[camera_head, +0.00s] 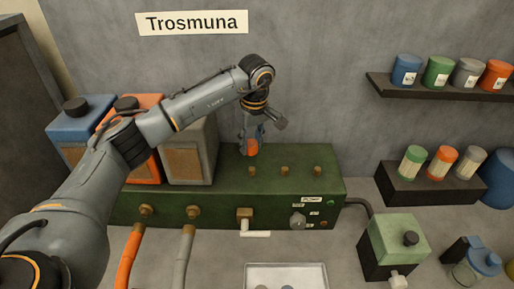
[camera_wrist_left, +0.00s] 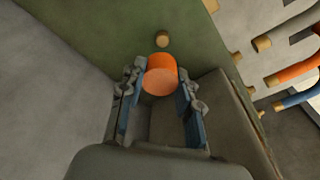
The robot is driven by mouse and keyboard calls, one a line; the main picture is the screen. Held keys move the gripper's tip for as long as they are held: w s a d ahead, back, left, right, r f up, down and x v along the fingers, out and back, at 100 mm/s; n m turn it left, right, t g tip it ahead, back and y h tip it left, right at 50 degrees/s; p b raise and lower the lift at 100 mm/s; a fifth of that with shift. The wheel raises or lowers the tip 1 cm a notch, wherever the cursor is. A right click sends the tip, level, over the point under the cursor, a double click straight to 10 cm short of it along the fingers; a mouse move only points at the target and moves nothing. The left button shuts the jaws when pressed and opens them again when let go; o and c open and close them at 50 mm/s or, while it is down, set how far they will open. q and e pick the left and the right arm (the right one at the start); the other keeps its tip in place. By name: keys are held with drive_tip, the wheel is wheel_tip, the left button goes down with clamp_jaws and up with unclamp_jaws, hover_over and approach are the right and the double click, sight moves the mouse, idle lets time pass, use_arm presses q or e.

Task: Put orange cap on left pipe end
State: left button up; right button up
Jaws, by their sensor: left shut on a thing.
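My left gripper (camera_head: 251,137) points down over the green box (camera_head: 180,211) and is shut on an orange cap (camera_head: 251,148). In the left wrist view the gripper (camera_wrist_left: 160,88) has the orange cap (camera_wrist_left: 160,80) between its fingertips. Three short brass pipe ends stand up from the box top: left (camera_head: 252,171), middle (camera_head: 284,171) and right (camera_head: 318,171). The cap is above the left pipe end, with a small gap between them. A brass stub (camera_wrist_left: 162,39) shows just beyond the cap in the left wrist view. My right gripper is not in view.
Blue (camera_head: 78,126), orange (camera_head: 147,115) and grey (camera_head: 190,150) canisters stand left of the gripper. An orange hose (camera_head: 128,258) and a grey hose (camera_head: 186,255) leave the box front. Shelves with jars (camera_head: 438,83) are at right. A white tray (camera_head: 252,270) lies in front.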

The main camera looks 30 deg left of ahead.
sight(252, 168)
use_arm(q)
drive_tip(key=shift+d+f, duration=0.15)
drive_tip(key=shift+f, duration=0.2)
drive_tip(key=shift+f+b, duration=1.85)
drive_tip(key=shift+f, duration=0.75)
drive_tip(key=shift+f+b, duration=0.9)
drive_tip(key=shift+f, duration=0.4)
drive_tip(key=o, duration=1)
drive_tip(key=r, duration=0.8)
drive_tip(key=d+r, duration=0.1)
drive_tip(key=r, duration=0.3)
drive_tip(key=shift+s+d, duration=0.1)
drive_tip(key=shift+s, duration=0.3)
drive_tip(key=shift+f, duration=0.1)
